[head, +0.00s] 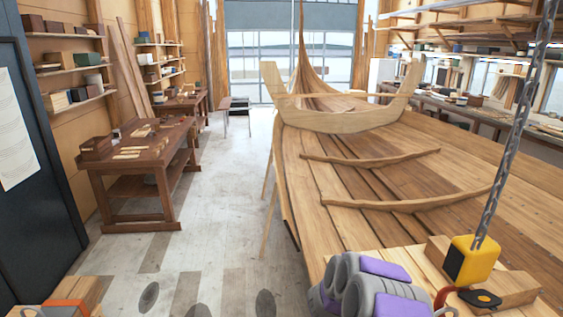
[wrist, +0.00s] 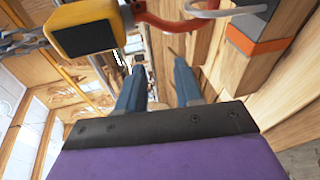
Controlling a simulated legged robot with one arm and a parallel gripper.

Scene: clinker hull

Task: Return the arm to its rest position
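My arm (head: 375,285), grey with purple panels, is folded low at the bottom right of the head view, over the planking. My gripper (wrist: 157,78) shows in the wrist view as two blue-grey fingers with a clear gap between them. It is open, and nothing shows between the fingers. I cannot make out its fingertips in the head view.
A yellow hoist block (head: 472,258) hangs on a chain (head: 510,150) close right of my arm, its red hook (wrist: 180,25) near my gripper. The wooden hull (head: 390,180) fills the right. A workbench (head: 140,155) stands left; the floor (head: 215,210) between is mostly clear.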

